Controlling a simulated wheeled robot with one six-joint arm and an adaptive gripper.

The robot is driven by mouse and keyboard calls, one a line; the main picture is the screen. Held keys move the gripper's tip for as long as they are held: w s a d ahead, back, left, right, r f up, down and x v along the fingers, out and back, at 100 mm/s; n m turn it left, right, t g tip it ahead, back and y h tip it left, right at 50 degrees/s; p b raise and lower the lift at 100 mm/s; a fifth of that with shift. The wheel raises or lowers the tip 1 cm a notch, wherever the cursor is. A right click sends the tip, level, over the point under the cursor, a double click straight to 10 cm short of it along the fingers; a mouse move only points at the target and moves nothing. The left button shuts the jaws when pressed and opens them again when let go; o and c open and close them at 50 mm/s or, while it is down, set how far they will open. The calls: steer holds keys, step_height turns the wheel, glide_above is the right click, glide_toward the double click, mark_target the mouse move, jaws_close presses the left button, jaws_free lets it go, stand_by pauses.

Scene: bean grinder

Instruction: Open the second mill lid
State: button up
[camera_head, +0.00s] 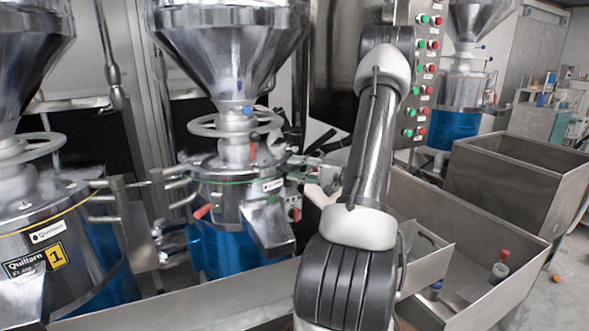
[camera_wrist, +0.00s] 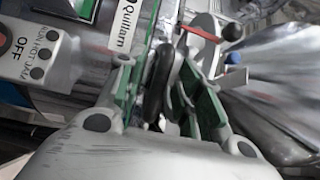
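The second mill (camera_head: 235,195) stands in the middle of the head view, a steel and blue drum with a round metal lid (camera_head: 225,170) under a cone hopper. The lid looks closed. My gripper (camera_head: 312,173) is at the right side of this mill, level with the lid edge, partly hidden by my arm. In the wrist view my gripper (camera_wrist: 172,90) has its green-padded fingers apart. A black rounded handle (camera_wrist: 158,78) lies between them, nearer the left finger. I cannot tell whether a finger touches it. A "Quillarn" label (camera_wrist: 123,45) shows beside it.
Mill 1 (camera_head: 70,235) stands at the left. Steel bins (camera_head: 520,185) are at the right, and a button panel (camera_head: 422,75) is behind my arm. The hopper (camera_head: 230,50) hangs over the second mill.

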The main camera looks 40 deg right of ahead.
steer(key=shift+w+a, duration=0.3)
steer(key=shift+w, duration=0.15)
jaws_close()
steer(key=shift+s+a, duration=0.1)
